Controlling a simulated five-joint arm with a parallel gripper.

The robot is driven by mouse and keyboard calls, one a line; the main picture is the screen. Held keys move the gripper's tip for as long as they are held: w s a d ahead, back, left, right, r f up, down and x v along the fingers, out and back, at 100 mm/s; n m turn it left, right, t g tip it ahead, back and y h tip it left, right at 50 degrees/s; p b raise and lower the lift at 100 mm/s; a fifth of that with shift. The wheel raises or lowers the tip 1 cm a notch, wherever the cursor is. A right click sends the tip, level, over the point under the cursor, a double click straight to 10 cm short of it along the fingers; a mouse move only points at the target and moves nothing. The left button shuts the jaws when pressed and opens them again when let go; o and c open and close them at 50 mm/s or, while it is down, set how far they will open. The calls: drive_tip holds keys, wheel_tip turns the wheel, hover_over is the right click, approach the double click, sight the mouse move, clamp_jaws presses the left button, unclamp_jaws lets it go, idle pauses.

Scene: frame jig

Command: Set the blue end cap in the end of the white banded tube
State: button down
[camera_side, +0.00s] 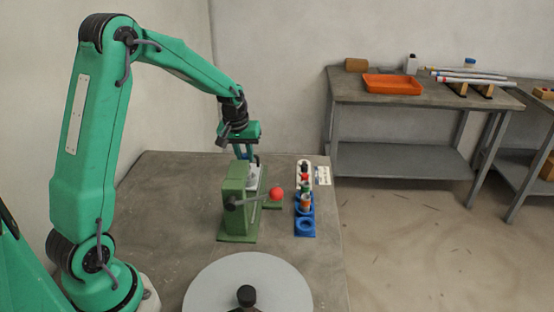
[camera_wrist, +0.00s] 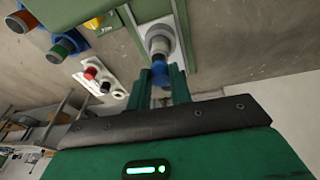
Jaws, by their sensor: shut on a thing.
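My gripper (camera_wrist: 162,84) is shut on the blue end cap (camera_wrist: 160,72), which shows between its fingertips in the wrist view. Bands on this tube are not clear.
The jig has a lever with a red knob (camera_side: 276,194). To its right are a blue holder (camera_side: 305,226) with coloured pieces and a white plate (camera_side: 304,163) with several caps. A grey disc (camera_side: 225,285) lies in front. A back table holds an orange tray (camera_side: 392,84) and pale tubes (camera_side: 470,80).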

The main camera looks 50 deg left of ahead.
drive_tip(key=shift+f, duration=0.7)
idle(0.6)
drive_tip(key=c, duration=1.2)
unclamp_jaws()
drive_tip(key=shift+o, duration=0.8)
drive_tip(key=shift+r, duration=0.2)
drive_tip(key=shift+r, duration=0.55)
drive_tip(key=shift+r, duration=0.1)
drive_tip(key=shift+w+a+v, duration=0.1)
drive_tip(key=shift+w+v, duration=0.15)
drive_tip(key=shift+v, duration=0.85)
drive_tip(key=shift+w+a+v, duration=0.1)
drive_tip(key=shift+w+v, duration=0.1)
drive_tip(key=shift+v, duration=0.9)
drive_tip(key=shift+w+a+v, duration=0.1)
drive_tip(key=shift+w+v, duration=0.15)
drive_tip(key=shift+v, duration=0.85)
drive_tip(key=shift+r, duration=0.2)
